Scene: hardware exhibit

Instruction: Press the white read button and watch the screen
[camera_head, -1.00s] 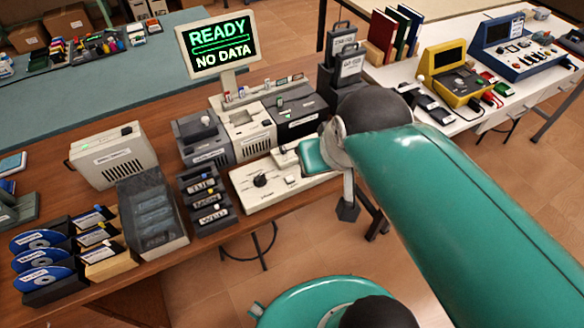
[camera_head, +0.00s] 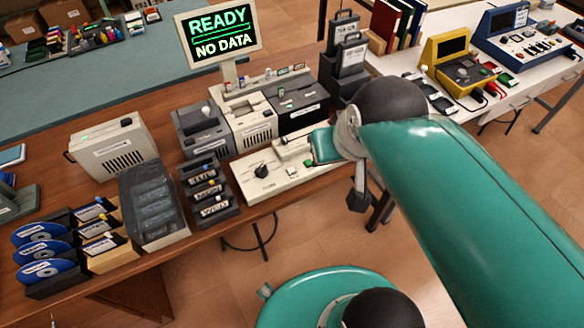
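The screen (camera_head: 219,35) stands on a post at the back of the brown table and reads "READY" and "NO DATA" in green. A cream control panel (camera_head: 262,188) lies at the table's front edge, with a black knob and small raised parts on it. I cannot pick out the white read button for certain. My arm comes in from the right. The dark end piece of my gripper (camera_head: 357,198) hangs just right of the panel, over the table's edge.
Grey and cream machines (camera_head: 250,122) stand behind the panel. A black rack of day-labelled cartridges (camera_head: 208,190) is left of it, beside a clear-lidded box (camera_head: 152,207). Open floor lies in front of the table.

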